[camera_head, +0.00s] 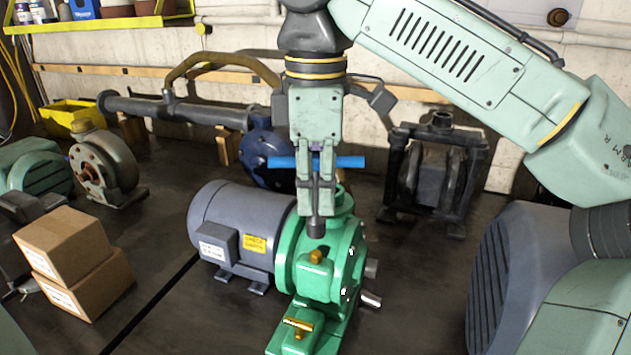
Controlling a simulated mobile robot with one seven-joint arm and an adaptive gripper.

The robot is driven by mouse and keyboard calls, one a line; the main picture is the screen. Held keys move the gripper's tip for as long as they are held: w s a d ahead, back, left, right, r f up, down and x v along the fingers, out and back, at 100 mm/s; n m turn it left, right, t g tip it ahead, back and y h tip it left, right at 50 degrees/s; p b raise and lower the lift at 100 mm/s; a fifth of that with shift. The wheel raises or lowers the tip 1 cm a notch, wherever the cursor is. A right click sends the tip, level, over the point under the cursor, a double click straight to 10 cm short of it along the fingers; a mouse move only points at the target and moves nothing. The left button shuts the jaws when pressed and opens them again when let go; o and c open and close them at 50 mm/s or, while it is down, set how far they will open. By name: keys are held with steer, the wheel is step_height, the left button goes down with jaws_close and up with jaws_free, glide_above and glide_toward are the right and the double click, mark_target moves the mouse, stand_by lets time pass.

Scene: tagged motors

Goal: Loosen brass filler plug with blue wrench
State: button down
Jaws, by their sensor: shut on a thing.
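My gripper (318,205) points straight down and is shut on the blue wrench. The wrench is a T-handle type; its blue crossbar (347,162) lies level, showing on both sides of my fingers. Its dark socket end (317,229) sticks out below my fingertips, in front of the green pump housing (345,250). A brass plug (316,257) sits on top of the housing, just below the socket in the picture. A gap shows between them, so they look apart; the depth is hard to judge. Another brass fitting (298,324) is on the lower green part in front.
A grey motor (235,225) with a yellow label joins the green housing on the left. Cardboard boxes (75,250) stand at the left. A dark pump (440,170) stands behind right, and a blue-flanged pipe (265,150) behind. A large ribbed grey casing (520,270) fills the right.

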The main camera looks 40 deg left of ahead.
mark_target(317, 215)
steer(key=m, duration=0.6)
steer(key=shift+f, duration=0.4)
steer(key=m, duration=0.4)
steer(key=shift+f+m, duration=0.25)
steer(key=shift+m, duration=0.05)
steer(key=m, duration=0.6)
steer(key=shift+f, duration=0.3)
steer(key=m, duration=0.5)
steer(key=shift+f+m, duration=0.3)
steer(key=shift+m, duration=0.1)
steer(key=shift+f+b, duration=0.65)
steer(key=shift+f, duration=0.6)
